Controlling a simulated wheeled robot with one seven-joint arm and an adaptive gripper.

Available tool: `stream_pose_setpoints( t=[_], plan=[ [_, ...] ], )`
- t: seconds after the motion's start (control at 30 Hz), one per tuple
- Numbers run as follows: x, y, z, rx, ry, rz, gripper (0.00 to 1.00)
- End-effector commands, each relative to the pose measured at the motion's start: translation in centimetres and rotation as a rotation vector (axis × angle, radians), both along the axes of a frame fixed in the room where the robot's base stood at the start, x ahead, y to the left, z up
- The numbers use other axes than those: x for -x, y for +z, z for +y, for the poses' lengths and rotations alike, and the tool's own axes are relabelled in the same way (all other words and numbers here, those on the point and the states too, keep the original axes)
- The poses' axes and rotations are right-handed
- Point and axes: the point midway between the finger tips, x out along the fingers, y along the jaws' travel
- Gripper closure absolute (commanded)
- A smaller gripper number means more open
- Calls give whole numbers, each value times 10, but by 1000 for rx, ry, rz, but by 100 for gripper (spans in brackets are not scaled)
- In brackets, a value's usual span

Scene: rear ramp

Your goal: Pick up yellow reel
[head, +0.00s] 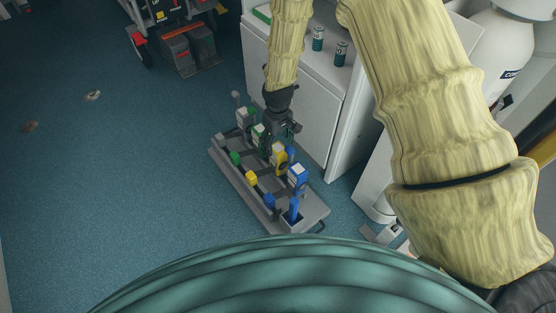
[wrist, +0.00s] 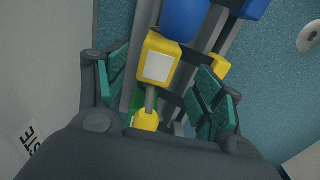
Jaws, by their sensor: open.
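The yellow reel (head: 279,156) has a white label and stands in a row on the grey rack (head: 240,185), between a green reel (head: 258,132) and a blue reel (head: 298,176). My gripper (head: 285,128) is above the rack, close to the yellow reel. In the wrist view the yellow reel (wrist: 157,62) shows between the two teal finger pads of my open gripper (wrist: 166,86). Both pads look apart from it. A yellow knob (wrist: 146,119) shows nearer my palm, partly hidden by my gripper.
Small green (head: 235,158), yellow (head: 251,177) and blue (head: 269,200) blocks line the rack's left side. A white cabinet (head: 300,90) stands close behind the rack at the right, with two cans (head: 329,46) on top. Blue floor (head: 120,180) at the left is mostly clear.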

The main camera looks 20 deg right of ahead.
Motion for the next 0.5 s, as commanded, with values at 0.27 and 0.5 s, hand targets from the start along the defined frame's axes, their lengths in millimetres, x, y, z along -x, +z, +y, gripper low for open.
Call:
stream_pose_setpoints(
  t=[0.27, 0.5],
  plan=[
    [-1, -35, -3, 1, 1, 3, 32],
    [0, -44, -5, -12, 0, -7, 32]
  ],
)
